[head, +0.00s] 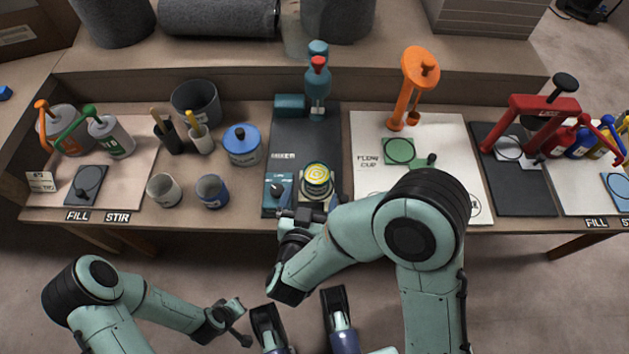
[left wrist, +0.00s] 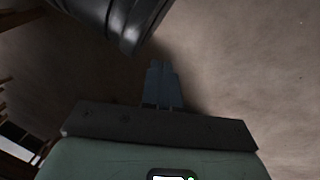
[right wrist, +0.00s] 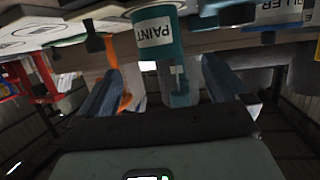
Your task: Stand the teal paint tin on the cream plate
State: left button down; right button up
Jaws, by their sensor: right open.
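The teal paint tin (head: 317,178), with a yellow swirl on its top, is upright at the front of the mixer. In the right wrist view the tin (right wrist: 157,32) shows its PAINT label. A pale cream surface, seemingly the cream plate (head: 311,203), shows at the tin's front foot; the tin hides most of it, and I cannot tell whether they touch. My right gripper (head: 312,208) is open just in front of the tin; its fingers (right wrist: 160,85) are spread apart with no grip on it. My left gripper (left wrist: 163,85) is shut and empty, low in front of the bench.
The blue dial box (head: 279,190) is close left of the tin, and the teal mixer column (head: 318,85) stands behind. Cups (head: 212,190) and a blue-lidded can (head: 242,145) are further left. The orange stand (head: 408,90) and flow cup mat (head: 440,150) are at right.

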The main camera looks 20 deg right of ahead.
pick_arm(q)
jog(key=shift+w+d+r+t, duration=0.15)
jog(key=shift+w+r+t, duration=0.15)
jog(key=shift+w+r, duration=0.45)
pick_arm(e)
jog(key=shift+v, duration=1.55)
